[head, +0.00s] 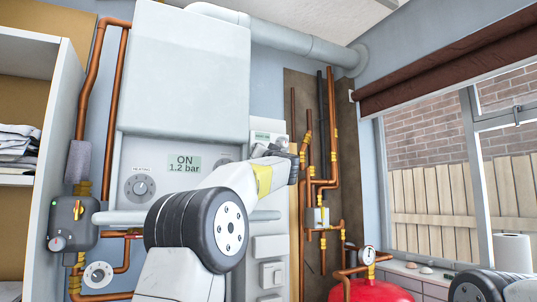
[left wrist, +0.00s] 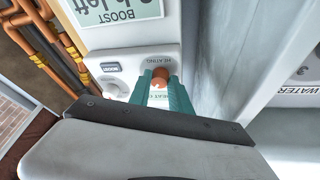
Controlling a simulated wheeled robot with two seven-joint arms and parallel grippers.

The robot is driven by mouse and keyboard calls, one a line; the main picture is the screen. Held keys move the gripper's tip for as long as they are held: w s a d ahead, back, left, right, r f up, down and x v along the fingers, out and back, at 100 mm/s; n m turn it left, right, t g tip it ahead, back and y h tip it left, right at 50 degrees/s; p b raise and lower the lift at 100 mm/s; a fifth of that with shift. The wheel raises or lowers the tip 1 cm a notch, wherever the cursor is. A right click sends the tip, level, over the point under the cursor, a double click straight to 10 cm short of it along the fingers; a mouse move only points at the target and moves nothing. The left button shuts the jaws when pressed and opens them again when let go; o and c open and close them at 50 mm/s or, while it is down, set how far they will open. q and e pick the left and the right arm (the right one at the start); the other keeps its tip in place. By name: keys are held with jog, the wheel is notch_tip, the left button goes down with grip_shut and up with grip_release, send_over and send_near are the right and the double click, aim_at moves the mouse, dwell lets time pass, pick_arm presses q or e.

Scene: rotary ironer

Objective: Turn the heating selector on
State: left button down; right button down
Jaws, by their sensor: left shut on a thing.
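The heating selector (left wrist: 160,76) is a small orange-brown knob on a white control panel, under the label HEATING in the left wrist view, which shows the panel upside down. My left gripper (left wrist: 160,90) has its two teal fingers on either side of the knob and is shut on it. The knob's pointer position is hidden. In the head view my left gripper (head: 272,150) is at the small controller (head: 267,132) right of the boiler, its fingers mostly hidden by the wrist. My right gripper is not in view.
The boiler (head: 185,75) has its own HEATING dial (head: 140,187) and a display (head: 184,163) reading ON 1.2 bar. Copper pipes (head: 332,130) run to the right of the controller. A red vessel (head: 370,290) stands below them. A shelf (head: 50,120) is at the left.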

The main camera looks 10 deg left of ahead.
pick_arm(q)
jog(key=c, duration=1.2)
grip_release()
jog(key=shift+v, duration=3.95)
